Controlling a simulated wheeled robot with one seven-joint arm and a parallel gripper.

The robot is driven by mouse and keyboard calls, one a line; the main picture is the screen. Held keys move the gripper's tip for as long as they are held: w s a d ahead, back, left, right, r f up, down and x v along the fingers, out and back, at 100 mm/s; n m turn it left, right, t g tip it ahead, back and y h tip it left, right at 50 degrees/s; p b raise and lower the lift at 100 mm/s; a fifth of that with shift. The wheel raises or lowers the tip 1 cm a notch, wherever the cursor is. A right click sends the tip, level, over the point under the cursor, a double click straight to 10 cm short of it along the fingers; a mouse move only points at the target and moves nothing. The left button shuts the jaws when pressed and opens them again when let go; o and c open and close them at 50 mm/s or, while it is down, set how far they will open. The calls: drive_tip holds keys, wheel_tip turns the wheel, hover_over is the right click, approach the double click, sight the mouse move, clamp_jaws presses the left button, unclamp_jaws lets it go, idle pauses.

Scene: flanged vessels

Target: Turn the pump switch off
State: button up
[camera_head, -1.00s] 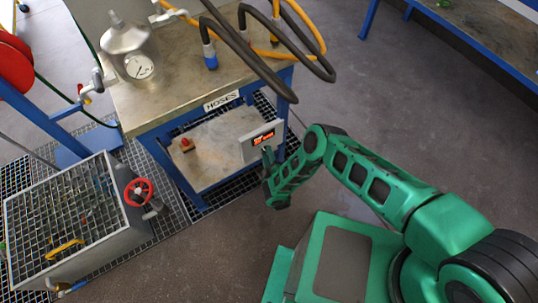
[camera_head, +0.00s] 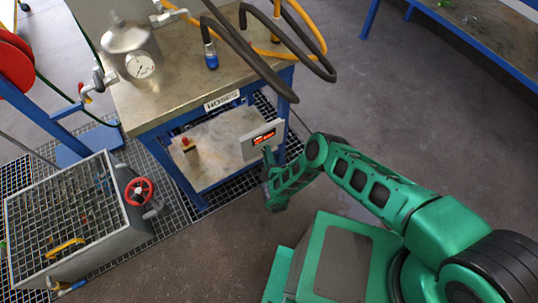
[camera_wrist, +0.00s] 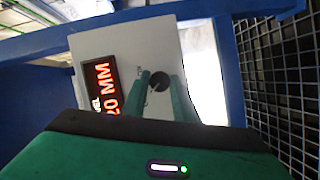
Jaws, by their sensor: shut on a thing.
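The pump switch is a dark round knob (camera_wrist: 159,81) on a pale control box (camera_wrist: 125,45), beside a lit red display (camera_wrist: 103,86) whose readable part says "20 MM". In the head view the same box (camera_head: 248,150) is mounted at the front of the blue-framed bench, above the lower shelf. My gripper (camera_wrist: 158,84) is at the box face, with its two green fingers on either side of the knob and shut on it. In the head view my gripper is at the box's lower edge, and the knob is hidden there.
A bench (camera_head: 175,90) labelled HOSES carries a flanged vessel with a gauge (camera_head: 139,66) and several hoses. A grated tank (camera_head: 75,215) with a red handwheel (camera_head: 138,191) stands at left. Blue frame posts and black mesh (camera_wrist: 272,75) flank the box closely. Floor at right is clear.

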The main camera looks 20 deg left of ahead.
drive_tip(key=o, duration=0.9)
drive_tip(key=shift+s+a, duration=0.1)
drive_tip(key=shift+s, duration=0.1)
drive_tip(key=shift+o, duration=0.8)
drive_tip(key=shift+w, duration=0.1)
drive_tip(key=v, duration=1)
drive_tip(key=shift+s+d, duration=0.25)
drive_tip(key=shift+s, duration=0.1)
